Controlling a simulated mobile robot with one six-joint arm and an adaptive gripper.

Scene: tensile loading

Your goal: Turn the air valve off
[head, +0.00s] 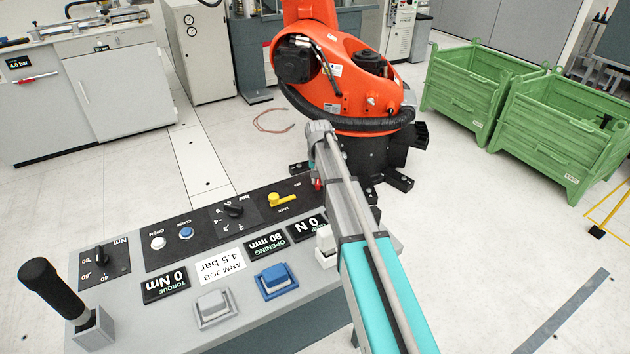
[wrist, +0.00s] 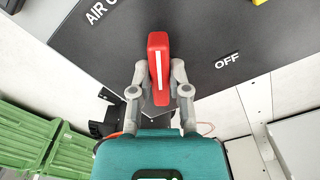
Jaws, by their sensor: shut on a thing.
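The air valve's red handle (wrist: 158,68) has a white line along it and stands almost upright in the wrist view. My gripper (wrist: 158,84) is shut on it, one grey finger on each side. An OFF label (wrist: 227,61) is on the dark panel to the right of the handle. A partly cut-off label starting with AIR (wrist: 100,11) is at the upper left. In the head view a small part of the red handle (head: 318,184) shows beside my arm; my fingers are hidden there.
The grey console (head: 240,318) carries a yellow lever (head: 282,200), dark knobs, push buttons and displays. A black joystick (head: 50,288) stands at its left end. An orange robot (head: 340,85) is behind it. Green crates (head: 560,130) stand at the right. Floor between is clear.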

